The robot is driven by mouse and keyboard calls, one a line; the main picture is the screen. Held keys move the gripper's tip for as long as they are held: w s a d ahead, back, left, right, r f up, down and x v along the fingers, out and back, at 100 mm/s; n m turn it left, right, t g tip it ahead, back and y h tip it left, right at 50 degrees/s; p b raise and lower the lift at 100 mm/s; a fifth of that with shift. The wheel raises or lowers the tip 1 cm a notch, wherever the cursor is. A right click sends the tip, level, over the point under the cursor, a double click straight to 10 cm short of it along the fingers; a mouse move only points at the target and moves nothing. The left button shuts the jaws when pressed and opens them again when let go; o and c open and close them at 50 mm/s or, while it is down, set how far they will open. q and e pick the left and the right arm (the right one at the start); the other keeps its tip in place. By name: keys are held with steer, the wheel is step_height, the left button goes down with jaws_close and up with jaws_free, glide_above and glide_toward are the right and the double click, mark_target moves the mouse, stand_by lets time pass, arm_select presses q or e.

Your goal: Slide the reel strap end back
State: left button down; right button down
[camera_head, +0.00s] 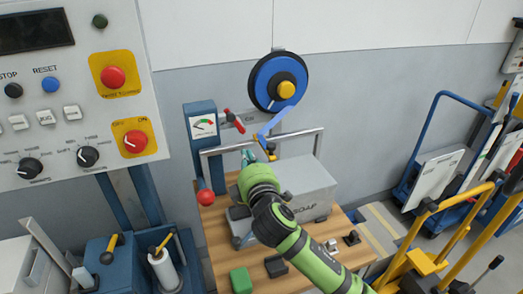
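A blue reel (262,82) with a black rim and a yellow hub (286,90) is mounted on the wall behind the bench. A light blue strap (283,121) runs from it down and to the left. The strap's lower end is near a small orange and dark part (270,150). My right gripper (248,156) reaches in from the lower right on a green arm. Its tips are just below and left of the strap's end. They are small and partly hidden by the wrist, so I cannot tell whether they touch anything. My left gripper is out of view.
A grey box (310,184) stands on the wooden bench (217,237) under a metal rail. A blue gauge post (201,114) and red handles are left of the reel. A green block (241,280) lies in front. A control panel fills the left, and carts stand right.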

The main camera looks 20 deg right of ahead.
steer(key=d, duration=0.1)
steer(key=w+d+p, duration=0.1)
steer(key=d, duration=0.2)
steer(key=shift+w+f, duration=0.15)
steer(key=shift+f, duration=0.2)
steer(key=shift+a, duration=0.1)
steer(key=d+p, duration=0.1)
steer(key=d, duration=1.9)
steer(key=shift+w+d+p, duration=0.3)
steer(key=shift+p, duration=0.1)
